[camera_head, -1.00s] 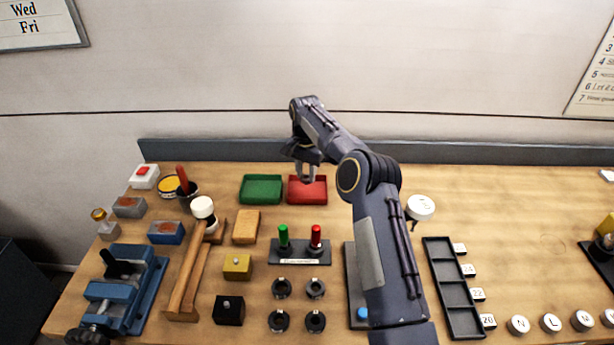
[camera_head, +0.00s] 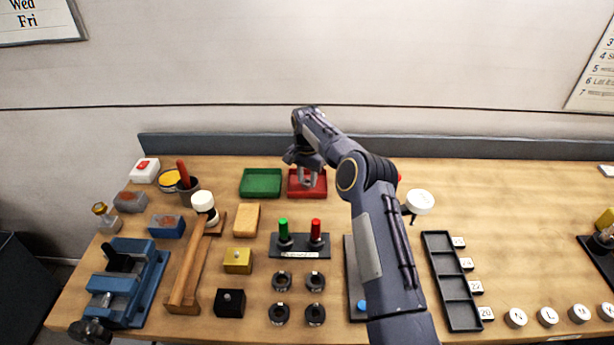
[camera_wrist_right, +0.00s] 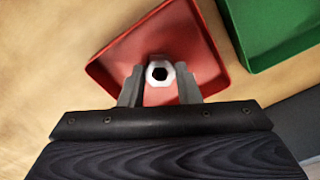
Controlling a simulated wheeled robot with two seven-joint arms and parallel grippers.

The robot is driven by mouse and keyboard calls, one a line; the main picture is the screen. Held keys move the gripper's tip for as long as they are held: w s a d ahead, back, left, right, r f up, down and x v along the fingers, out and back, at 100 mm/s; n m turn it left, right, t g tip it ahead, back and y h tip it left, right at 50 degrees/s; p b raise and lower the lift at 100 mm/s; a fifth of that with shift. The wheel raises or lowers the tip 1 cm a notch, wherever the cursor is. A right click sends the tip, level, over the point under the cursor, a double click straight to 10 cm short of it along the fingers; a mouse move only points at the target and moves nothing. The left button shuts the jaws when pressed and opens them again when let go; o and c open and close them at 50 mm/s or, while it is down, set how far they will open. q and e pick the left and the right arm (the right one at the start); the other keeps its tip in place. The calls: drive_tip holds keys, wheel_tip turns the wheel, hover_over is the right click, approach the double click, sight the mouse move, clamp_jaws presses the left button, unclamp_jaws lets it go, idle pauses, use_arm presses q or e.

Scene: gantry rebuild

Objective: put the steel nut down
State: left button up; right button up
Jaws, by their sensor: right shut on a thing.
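The steel nut (camera_wrist_right: 159,74) shows in the right wrist view as a pale ring with a dark hole, between the fingertips of my right gripper (camera_wrist_right: 160,88). The gripper is shut on it. Behind the nut lies the red tray (camera_wrist_right: 120,65), so the nut is over its inside. I cannot tell whether the nut touches the tray floor. In the head view my right gripper (camera_head: 307,182) is at the red tray (camera_head: 322,192), and the nut is too small to make out there. My left gripper is not in view.
A green tray (camera_head: 261,183) stands just left of the red one. A stand with a green and a red handle (camera_head: 300,246) is in front. A wooden block (camera_head: 246,220) and a mallet (camera_head: 190,265) lie to the left. A wall ledge (camera_head: 470,150) runs behind.

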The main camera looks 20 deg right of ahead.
drive_tip(key=o, duration=1.1)
drive_tip(key=shift+f, duration=0.1)
drive_tip(key=shift+c, duration=0.2)
